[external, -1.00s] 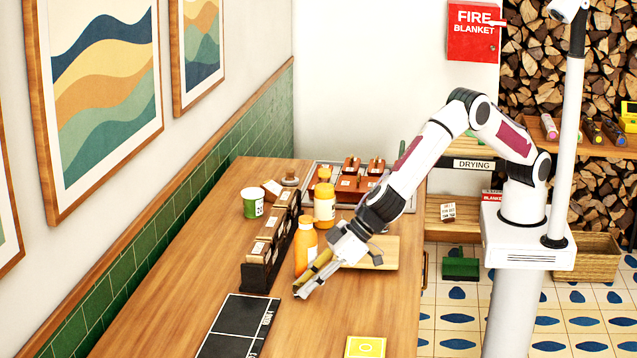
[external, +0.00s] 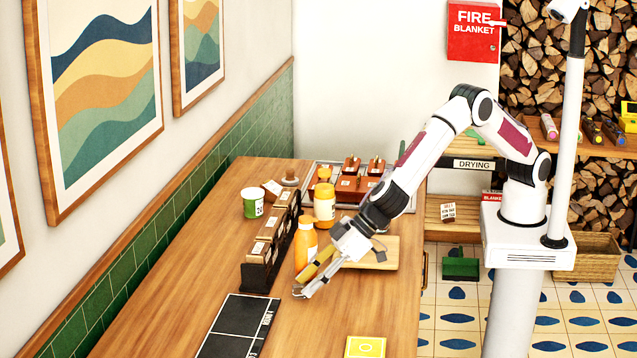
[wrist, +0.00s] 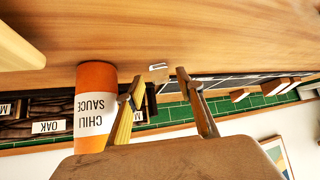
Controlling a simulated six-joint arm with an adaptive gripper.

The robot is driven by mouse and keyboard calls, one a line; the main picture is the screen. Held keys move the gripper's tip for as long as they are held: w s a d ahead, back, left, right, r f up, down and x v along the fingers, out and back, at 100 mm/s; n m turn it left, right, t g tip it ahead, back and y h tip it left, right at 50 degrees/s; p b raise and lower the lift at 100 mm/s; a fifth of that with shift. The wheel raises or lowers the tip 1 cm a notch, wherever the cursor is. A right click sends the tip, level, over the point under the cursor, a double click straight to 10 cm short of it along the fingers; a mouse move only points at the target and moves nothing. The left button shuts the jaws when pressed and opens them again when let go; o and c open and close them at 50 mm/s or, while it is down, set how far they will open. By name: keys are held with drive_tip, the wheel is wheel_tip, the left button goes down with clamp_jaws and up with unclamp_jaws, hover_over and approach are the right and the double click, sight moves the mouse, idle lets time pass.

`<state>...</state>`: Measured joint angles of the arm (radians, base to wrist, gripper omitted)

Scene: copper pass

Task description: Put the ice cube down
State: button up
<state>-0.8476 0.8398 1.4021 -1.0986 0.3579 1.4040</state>
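The ice cube (wrist: 158,72) is a small pale, clear block resting on the wooden counter in the wrist view. It lies between my fingertips, with a visible gap on each side. In the external view it is a tiny pale spot (external: 298,291) by the fingertips. My gripper (wrist: 160,76) is open, its two fingers spread either side of the cube. It also shows low over the counter in the external view (external: 303,288). The far side of the cube is hidden.
An orange chili sauce bottle (wrist: 96,88) stands close beside one finger; it also shows in the external view (external: 306,246). A dark rack of labelled blocks (external: 262,268) is behind it. A wooden board (external: 385,252) lies right. A black panel (external: 238,325) lies in front.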

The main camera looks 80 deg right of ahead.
drive_tip(key=v, duration=1)
drive_tip(key=shift+s+r, duration=0.25)
drive_tip(key=shift+r, duration=0.05)
drive_tip(key=shift+d, duration=0.15)
idle(0.6)
